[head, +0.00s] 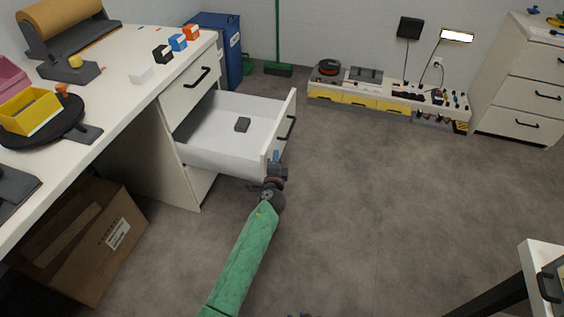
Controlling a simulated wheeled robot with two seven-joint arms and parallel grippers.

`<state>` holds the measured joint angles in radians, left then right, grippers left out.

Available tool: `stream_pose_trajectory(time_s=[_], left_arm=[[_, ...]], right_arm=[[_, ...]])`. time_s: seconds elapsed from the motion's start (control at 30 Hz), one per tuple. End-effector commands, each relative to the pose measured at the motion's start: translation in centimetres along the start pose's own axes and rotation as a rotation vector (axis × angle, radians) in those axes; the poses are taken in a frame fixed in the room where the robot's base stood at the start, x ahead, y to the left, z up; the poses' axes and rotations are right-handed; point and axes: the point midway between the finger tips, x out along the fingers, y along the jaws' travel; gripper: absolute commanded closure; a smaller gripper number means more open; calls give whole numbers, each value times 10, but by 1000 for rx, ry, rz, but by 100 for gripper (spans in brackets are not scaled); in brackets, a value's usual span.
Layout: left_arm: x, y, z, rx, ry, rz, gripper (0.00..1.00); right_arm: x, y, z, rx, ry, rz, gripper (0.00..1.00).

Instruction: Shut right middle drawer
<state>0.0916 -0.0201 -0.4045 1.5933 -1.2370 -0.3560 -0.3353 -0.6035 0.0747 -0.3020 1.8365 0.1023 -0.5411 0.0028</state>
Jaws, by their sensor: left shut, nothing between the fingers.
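The middle drawer (218,141) of the white desk pedestal at the left is pulled out. My left gripper (276,157), at the end of a green-sleeved arm, is shut and empty. It overlaps the near lower end of the drawer front in the picture; I cannot tell whether it touches it. My right gripper is not in view.
The upper drawer (185,98) is shut. The desk top (118,110) holds small coloured blocks and a yellow bin (30,112). A cardboard box (85,245) stands under the desk. Open grey floor (390,190) lies to the right. Another white drawer cabinet (520,90) stands at the far right.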

Motion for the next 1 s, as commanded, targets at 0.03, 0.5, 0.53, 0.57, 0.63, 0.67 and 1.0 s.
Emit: stream_pose_trajectory(time_s=[0.03,0.5,0.53,0.57,0.63,0.67,1.0], left_arm=[[1,-1,4,1,0,-1,100],[3,0,14,0,0,0,100],[3,0,14,0,0,0,100],[3,0,14,0,0,0,100],[4,0,15,1,0,0,100],[4,0,16,1,0,0,100],[15,-1,61,3,-2,-1,100]], right_arm=[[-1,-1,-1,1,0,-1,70],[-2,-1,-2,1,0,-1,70],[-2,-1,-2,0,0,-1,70],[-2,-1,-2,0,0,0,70],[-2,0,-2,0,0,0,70],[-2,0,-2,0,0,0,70],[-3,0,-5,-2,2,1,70]])
